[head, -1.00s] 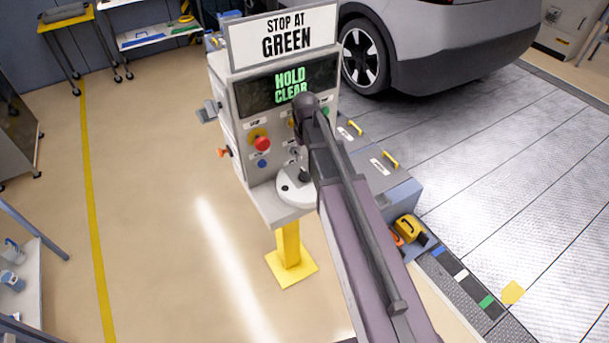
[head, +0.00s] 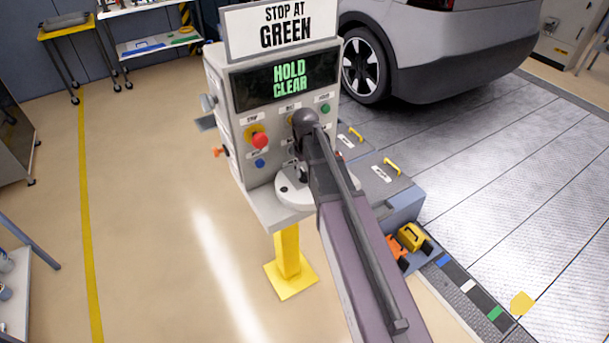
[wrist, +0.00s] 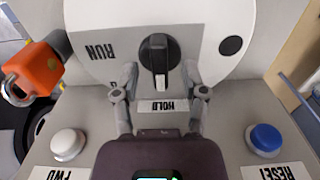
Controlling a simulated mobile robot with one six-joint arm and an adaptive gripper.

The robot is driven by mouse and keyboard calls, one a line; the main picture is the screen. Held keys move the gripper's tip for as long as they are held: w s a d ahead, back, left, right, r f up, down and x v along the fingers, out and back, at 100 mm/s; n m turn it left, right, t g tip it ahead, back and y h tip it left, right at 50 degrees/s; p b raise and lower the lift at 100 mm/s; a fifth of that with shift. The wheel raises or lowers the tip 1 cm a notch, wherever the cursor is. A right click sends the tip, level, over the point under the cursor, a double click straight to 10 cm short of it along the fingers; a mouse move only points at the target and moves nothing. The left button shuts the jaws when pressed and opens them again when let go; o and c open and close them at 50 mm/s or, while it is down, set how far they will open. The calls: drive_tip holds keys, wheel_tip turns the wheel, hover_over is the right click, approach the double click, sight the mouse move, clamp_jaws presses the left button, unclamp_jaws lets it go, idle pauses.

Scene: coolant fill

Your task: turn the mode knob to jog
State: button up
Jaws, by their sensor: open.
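The black mode knob (wrist: 158,58) sits on a white round dial plate (wrist: 95,42) in the wrist view. Its white mark points at the upside-down HOLD label (wrist: 163,106); a RUN label (wrist: 99,51) is on the plate to the left. No jog label is readable. My gripper (wrist: 160,76) is open, with one finger on each side of the knob's lower part; I cannot tell whether either touches it. The pedestal's screen (head: 287,78) reads HOLD CLEAR.
A white button (wrist: 68,144) and a blue RESET button (wrist: 265,138) flank my gripper. An orange part (wrist: 38,68) is at the left. On the pedestal are a red button (head: 260,140) and a green one (head: 325,108).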

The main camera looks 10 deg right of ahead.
drive_tip(key=shift+f, duration=0.3)
clamp_jaws()
